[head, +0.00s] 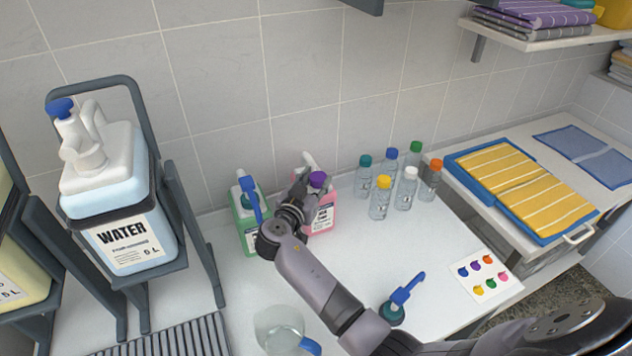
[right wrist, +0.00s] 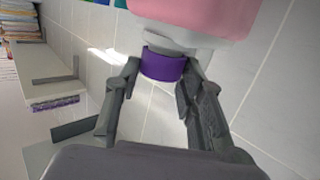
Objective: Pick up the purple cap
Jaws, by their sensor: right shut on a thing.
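The purple cap (head: 317,179) sits at the top of the pink bottle (head: 323,214) near the back wall. In the right wrist view the purple cap (right wrist: 163,66) is between my fingers, against the pale neck of the pink bottle (right wrist: 190,14), which appears upside down there. I cannot tell whether the cap is still threaded on the neck. My right gripper (head: 300,196) reaches in at the bottle's left side and partly hides it. In the right wrist view my right gripper (right wrist: 160,82) is shut on the cap. My left gripper is not in view.
A green bottle (head: 244,222) stands close left of my gripper. Several small clear bottles with coloured caps (head: 381,198) stand to the right. A blue-handled teal piece (head: 393,312), a clear jug (head: 279,322) and a colour card (head: 483,278) lie nearer. A water canister (head: 128,240) stands left.

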